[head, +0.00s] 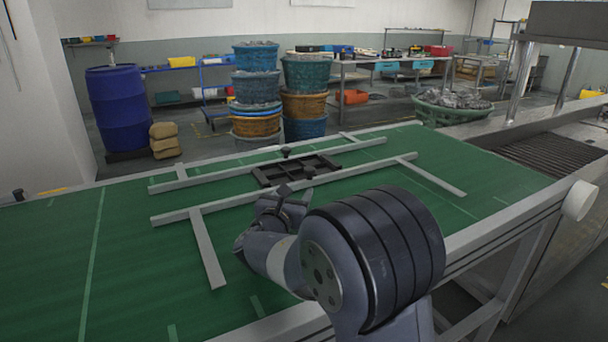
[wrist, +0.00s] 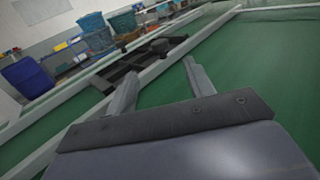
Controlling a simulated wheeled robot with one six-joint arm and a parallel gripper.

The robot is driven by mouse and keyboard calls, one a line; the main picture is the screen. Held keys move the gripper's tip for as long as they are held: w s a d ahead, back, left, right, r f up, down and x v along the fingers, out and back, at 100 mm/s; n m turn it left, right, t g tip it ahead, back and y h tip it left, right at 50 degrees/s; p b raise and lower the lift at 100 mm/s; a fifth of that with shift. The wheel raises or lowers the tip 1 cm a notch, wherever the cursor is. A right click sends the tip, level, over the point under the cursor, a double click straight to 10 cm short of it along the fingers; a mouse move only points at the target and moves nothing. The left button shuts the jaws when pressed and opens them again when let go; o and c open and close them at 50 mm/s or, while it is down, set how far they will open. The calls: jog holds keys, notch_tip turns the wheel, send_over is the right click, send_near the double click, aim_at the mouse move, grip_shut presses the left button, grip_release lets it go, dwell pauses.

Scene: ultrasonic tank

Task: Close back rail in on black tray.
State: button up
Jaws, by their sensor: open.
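The black tray (head: 283,172) is a low divided frame lying flat on the green table, between two long pale rails. The back rail (head: 215,174) runs along its far side and carries a black knob (head: 286,152). My gripper (head: 281,194) is on the near side of the front rail. In the wrist view my gripper (wrist: 160,70) has its fingers apart and empty, with the tray (wrist: 128,70) beyond them.
Pale cross bars (head: 207,250) branch off the rails. The green table (head: 130,265) is clear at the left and right. A metal tank with a slatted ramp (head: 548,155) adjoins at the right. Stacked baskets (head: 256,88) and a blue barrel (head: 118,108) stand behind the table.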

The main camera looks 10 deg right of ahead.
aim_at(308, 173)
jog(key=shift+w+d+f, duration=0.1)
jog(key=shift+w+f, duration=0.1)
jog(key=shift+w, duration=0.3)
jog(key=p+x, duration=0.1)
jog(key=x, duration=0.9)
jog(key=shift+w, duration=0.1)
grip_shut()
